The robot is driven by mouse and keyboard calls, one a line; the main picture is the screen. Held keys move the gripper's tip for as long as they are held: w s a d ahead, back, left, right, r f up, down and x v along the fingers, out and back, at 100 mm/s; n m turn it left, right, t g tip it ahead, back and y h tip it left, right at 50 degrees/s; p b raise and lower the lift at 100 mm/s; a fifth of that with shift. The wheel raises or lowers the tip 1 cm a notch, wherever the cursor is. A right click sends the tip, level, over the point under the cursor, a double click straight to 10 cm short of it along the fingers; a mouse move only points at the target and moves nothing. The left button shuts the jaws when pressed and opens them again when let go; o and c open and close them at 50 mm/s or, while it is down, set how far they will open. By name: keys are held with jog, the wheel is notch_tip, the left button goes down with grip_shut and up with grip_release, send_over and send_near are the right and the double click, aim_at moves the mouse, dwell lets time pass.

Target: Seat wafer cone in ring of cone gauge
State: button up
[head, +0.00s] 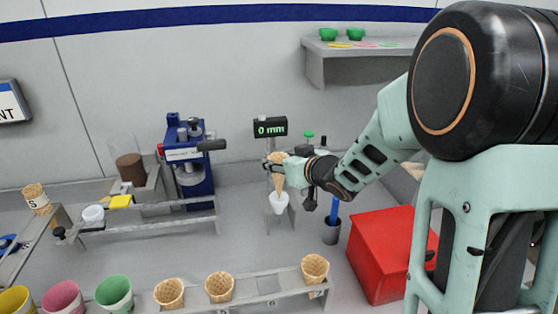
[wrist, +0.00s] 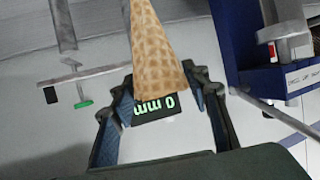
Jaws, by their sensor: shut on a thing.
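My gripper (head: 274,165) is shut on a tan wafer cone (head: 279,182) in the head view. The cone hangs with its narrow end down. Its lower end meets a white tapered piece (head: 279,203) at the cone gauge; I cannot tell whether it is inside or in front of it. The gauge's black display (head: 270,128) reads 0 mm in green, behind and above my gripper. In the wrist view the cone (wrist: 158,55) lies between the two fingers of my gripper (wrist: 158,82), and the display (wrist: 155,107) shows upside down behind it. The ring itself is not clearly seen.
A blue press (head: 188,165) stands left of the gauge. A red box (head: 385,250) and a dark cup (head: 331,233) with a blue stick stand to the right. A front rack (head: 243,290) holds several wafer cones, with coloured cups to its left. A wall shelf (head: 350,50) is above.

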aim_at(282, 185)
jog(key=shift+f+b, duration=3.35)
jog(key=shift+f, duration=0.8)
jog(key=o, duration=0.8)
jog(key=shift+r, duration=0.1)
jog(key=v, duration=1.2)
